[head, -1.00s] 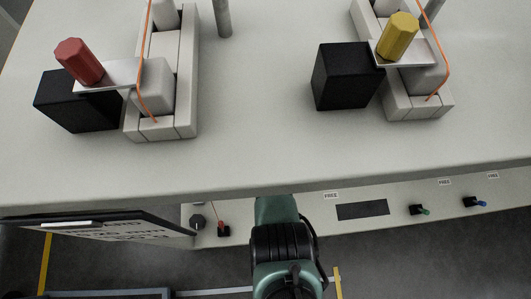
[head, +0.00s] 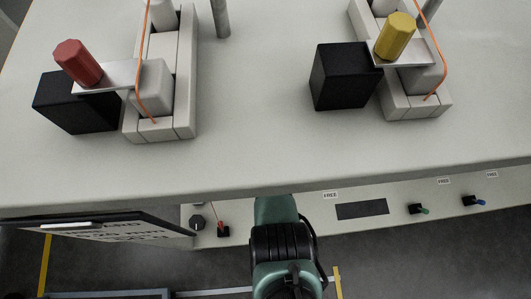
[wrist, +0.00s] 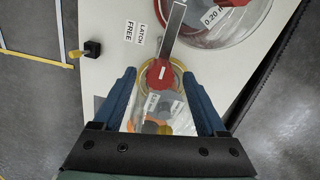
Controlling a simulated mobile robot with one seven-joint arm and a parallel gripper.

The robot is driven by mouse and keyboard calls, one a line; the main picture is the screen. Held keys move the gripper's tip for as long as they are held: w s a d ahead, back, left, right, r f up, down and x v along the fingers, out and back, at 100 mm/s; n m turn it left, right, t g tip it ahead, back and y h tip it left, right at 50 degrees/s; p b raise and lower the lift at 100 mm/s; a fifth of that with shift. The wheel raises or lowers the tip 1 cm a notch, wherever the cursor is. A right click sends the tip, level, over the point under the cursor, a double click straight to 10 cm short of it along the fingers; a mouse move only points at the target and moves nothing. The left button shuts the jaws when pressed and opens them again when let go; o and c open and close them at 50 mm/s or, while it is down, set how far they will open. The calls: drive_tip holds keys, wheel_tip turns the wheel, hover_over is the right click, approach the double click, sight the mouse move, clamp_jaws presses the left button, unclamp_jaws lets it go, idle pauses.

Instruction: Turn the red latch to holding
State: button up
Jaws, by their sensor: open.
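In the wrist view a red round hub (wrist: 158,74) with a flat grey bar (wrist: 173,30) pointing up and slightly right appears to be the red latch. A white label (wrist: 134,33) beside it reads LATCH FREE. My gripper (wrist: 159,84) is open, with a blue finger on each side of the hub; whether they touch it is not clear. A clear round container (wrist: 163,112) with a yellowish rim and labels lies between the fingers. In the head view my gripper is out of sight.
A clear bowl (wrist: 228,18) marked 0.20 lies at upper right. A black block (wrist: 92,49) with a yellow lever is at left. In the head view, red (head: 78,63) and yellow (head: 395,37) knobs stand on metal plates; small levers line the front panel (head: 300,220).

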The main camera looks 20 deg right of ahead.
wheel_tip(320, 180, up, 13)
drive_tip(key=p, duration=0.7)
drive_tip(key=shift+f, duration=0.1)
